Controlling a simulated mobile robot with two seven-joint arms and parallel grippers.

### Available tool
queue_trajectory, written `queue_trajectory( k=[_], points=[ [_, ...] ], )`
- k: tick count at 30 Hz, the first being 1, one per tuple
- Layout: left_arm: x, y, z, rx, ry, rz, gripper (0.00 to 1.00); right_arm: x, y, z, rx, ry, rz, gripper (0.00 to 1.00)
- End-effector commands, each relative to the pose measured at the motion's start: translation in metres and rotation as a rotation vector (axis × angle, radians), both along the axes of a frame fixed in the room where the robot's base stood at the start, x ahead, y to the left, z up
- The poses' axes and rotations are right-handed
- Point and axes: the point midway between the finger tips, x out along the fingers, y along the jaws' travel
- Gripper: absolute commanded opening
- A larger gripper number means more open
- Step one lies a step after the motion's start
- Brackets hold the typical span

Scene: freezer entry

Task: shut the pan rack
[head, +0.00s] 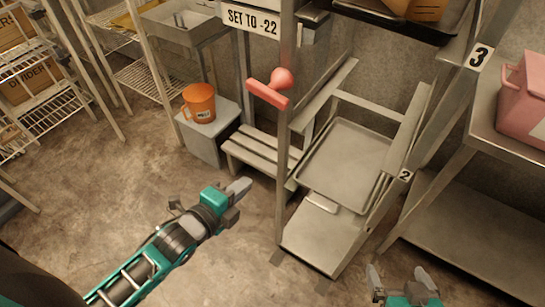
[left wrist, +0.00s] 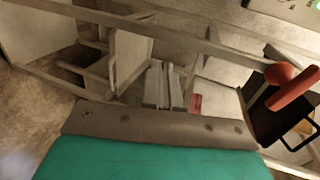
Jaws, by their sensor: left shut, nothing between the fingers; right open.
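The pan rack (head: 288,210) is a grey metal frame right of centre in the head view, marked with a "2" label. A flat grey pan (head: 345,160) lies in it, above a lower metal shelf (head: 315,240). A red T-shaped handle with a round knob (head: 268,92) is at the rack's upper left; it also shows in the left wrist view (left wrist: 292,92). My left gripper (head: 240,187) is shut and empty, left of the rack and apart from it in the head view. My right gripper (head: 400,276) is open and empty at the bottom edge, right of the rack.
An orange bucket (head: 199,103) stands on a grey box (head: 208,135) behind my left gripper. A slatted low bench (head: 258,155) is beside the rack. A steel table (head: 510,150) with a pink container (head: 524,98) is at right. Wire shelves (head: 35,95) stand at left. The left floor is clear.

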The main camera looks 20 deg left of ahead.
Motion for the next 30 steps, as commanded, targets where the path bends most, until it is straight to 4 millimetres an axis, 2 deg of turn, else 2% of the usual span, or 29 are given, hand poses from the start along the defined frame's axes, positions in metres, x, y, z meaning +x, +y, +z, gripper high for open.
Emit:
queue_trajectory(
  k=[15, 18, 24, 30],
  points=[
    [0.088, -0.024, -0.028, -0.005, -0.001, 0.001, 0.00, 0.000, 0.000, -0.013, 0.000, 0.000, 0.000, 1.00],
    [0.103, -0.028, -0.027, -0.005, -0.001, 0.002, 0.00, 0.000, 0.000, -0.013, 0.000, 0.000, 0.000, 1.00],
    [0.120, -0.032, -0.027, -0.005, 0.001, 0.001, 0.00, 0.000, 0.000, -0.014, 0.000, 0.000, 0.000, 1.00],
    [0.123, -0.033, -0.027, -0.003, 0.003, 0.001, 0.00, 0.000, 0.000, -0.014, 0.000, 0.000, 0.000, 1.00]
  ],
)
